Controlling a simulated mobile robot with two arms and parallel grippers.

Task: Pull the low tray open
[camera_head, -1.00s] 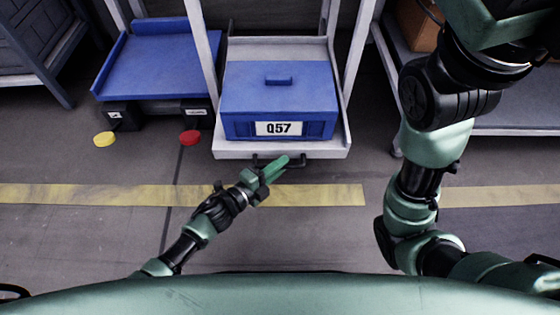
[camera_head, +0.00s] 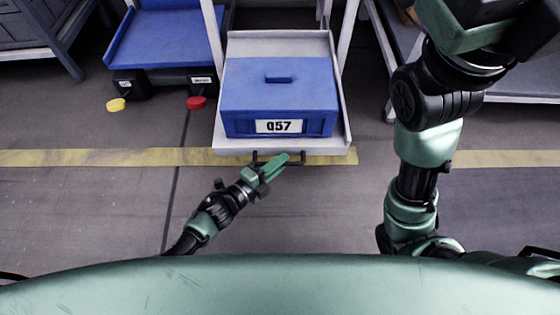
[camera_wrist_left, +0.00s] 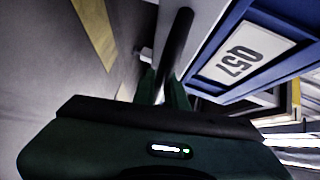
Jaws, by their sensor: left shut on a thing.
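The low tray (camera_head: 216,142) is a pale grey shelf with a raised rim, slid out over the yellow floor line. A blue lidded box (camera_head: 277,88) labelled Q57 sits on it; the label also shows in the left wrist view (camera_wrist_left: 240,60). A dark bar handle (camera_head: 296,162) is on the tray's front edge. My left gripper (camera_head: 277,166) is at the handle. In the left wrist view its fingers are shut around the dark bar (camera_wrist_left: 177,45). My right gripper is outside the view; only my right arm shows.
Rack posts flank the tray. Floor in front of the tray is clear around my left arm.

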